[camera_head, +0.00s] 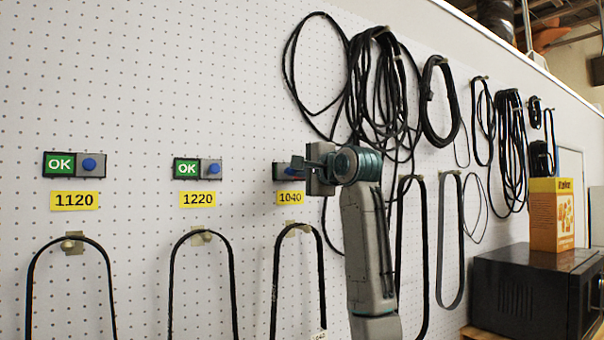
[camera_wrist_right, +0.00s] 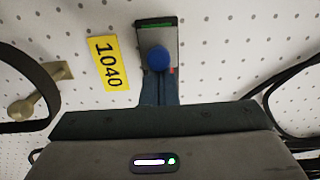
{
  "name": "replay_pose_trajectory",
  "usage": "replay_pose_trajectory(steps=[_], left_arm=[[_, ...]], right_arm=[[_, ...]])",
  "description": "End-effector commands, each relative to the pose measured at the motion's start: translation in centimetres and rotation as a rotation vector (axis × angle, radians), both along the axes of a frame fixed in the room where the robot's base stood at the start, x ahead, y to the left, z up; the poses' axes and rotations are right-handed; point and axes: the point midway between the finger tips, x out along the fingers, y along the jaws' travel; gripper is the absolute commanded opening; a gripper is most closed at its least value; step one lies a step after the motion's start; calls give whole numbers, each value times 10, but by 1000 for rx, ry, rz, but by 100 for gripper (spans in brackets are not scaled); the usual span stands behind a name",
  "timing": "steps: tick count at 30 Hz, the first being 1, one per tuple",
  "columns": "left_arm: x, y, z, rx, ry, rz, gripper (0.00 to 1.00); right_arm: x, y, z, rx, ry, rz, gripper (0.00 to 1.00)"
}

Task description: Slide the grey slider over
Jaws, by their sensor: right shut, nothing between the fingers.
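The slider unit above the yellow 1040 label (camera_head: 291,198) is mostly hidden behind my right gripper (camera_head: 300,164) in the head view. In the right wrist view, the grey slider (camera_wrist_right: 158,33) carries a round blue knob (camera_wrist_right: 159,58). A thin green strip (camera_wrist_right: 157,23) shows at the unit's far end, and a trace of red shows beside the knob. My right gripper (camera_wrist_right: 158,88) is shut and empty, its fingertips right at the knob's near side. I cannot tell whether they touch it. My left gripper is out of view.
Two similar units, above 1120 (camera_head: 74,200) and 1220 (camera_head: 198,198), show green OK panels. Black belts hang on the white pegboard (camera_head: 200,80) below and right. A black microwave (camera_head: 525,295) with a yellow box (camera_head: 556,215) stands at right.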

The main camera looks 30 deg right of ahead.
Motion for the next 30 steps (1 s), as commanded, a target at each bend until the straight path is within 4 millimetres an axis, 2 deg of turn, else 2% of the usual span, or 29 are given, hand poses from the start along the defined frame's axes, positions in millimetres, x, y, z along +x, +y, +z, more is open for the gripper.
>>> replay_pose_trajectory(steps=[5,24,30], left_arm=[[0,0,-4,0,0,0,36],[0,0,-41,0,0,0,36],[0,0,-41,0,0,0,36]], right_arm=[[-5,-1,-1,0,-2,-1,0],[-64,-16,-2,0,-2,-1,0],[-69,-17,0,1,-1,0,0]])
